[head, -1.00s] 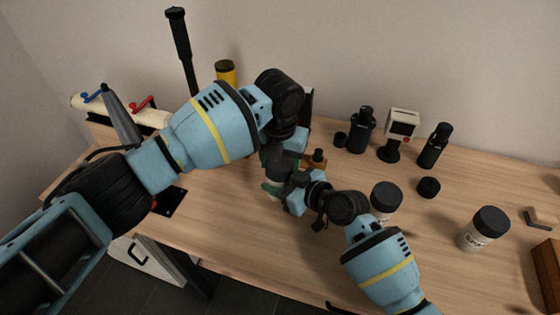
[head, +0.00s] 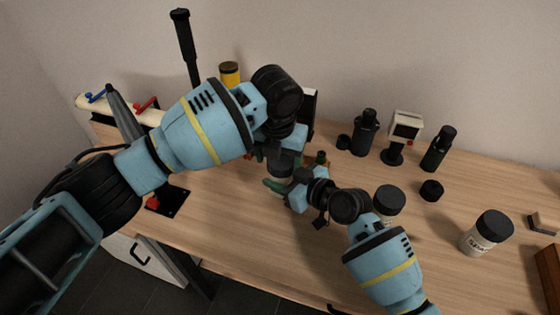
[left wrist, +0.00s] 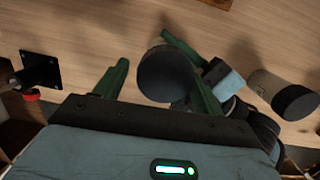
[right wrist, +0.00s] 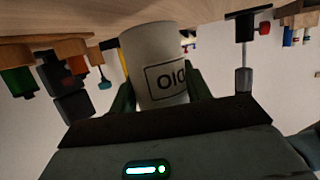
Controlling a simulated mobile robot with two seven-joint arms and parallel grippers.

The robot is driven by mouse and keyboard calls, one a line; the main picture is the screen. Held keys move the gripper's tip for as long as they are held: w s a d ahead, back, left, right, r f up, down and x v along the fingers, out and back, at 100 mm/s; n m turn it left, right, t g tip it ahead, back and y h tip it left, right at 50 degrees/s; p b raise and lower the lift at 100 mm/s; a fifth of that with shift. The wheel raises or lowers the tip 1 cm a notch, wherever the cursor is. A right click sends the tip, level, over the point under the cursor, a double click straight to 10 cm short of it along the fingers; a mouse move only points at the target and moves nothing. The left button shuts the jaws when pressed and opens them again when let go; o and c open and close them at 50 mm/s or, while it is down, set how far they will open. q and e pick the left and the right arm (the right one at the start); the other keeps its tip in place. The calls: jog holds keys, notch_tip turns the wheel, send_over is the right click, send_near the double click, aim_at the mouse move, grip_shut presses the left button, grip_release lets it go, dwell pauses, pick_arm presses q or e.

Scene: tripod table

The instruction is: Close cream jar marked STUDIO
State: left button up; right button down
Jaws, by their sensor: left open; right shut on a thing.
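The cream jar (right wrist: 155,65) shows in the right wrist view with part of its boxed lettering, upside down, consistent with STUDIO. My right gripper (right wrist: 158,95) is shut on its side; it also shows in the head view (head: 280,187). In the left wrist view a round dark lid (left wrist: 167,72) lies between the parted green fingers of my left gripper (left wrist: 160,85). My left gripper is open, above the jar in the head view (head: 281,157). Whether the lid sits fully on the jar is hidden by the hands.
Two other dark-lidded jars stand to the right, one near my right arm (head: 388,203) and one labelled (head: 478,241). A small black cap (head: 431,190) and black bottles (head: 366,132) stand behind. A black-based stand (head: 172,201) is at left.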

pick_arm(q)
jog(key=r, duration=0.1)
jog(key=d+r, duration=0.1)
jog(key=r, duration=0.1)
jog(key=shift+s+d+r, duration=0.15)
jog(key=shift+s+d, duration=0.05)
jog(key=shift+s, duration=0.15)
jog(key=shift+w+a, duration=0.1)
jog(key=shift+c, duration=0.5)
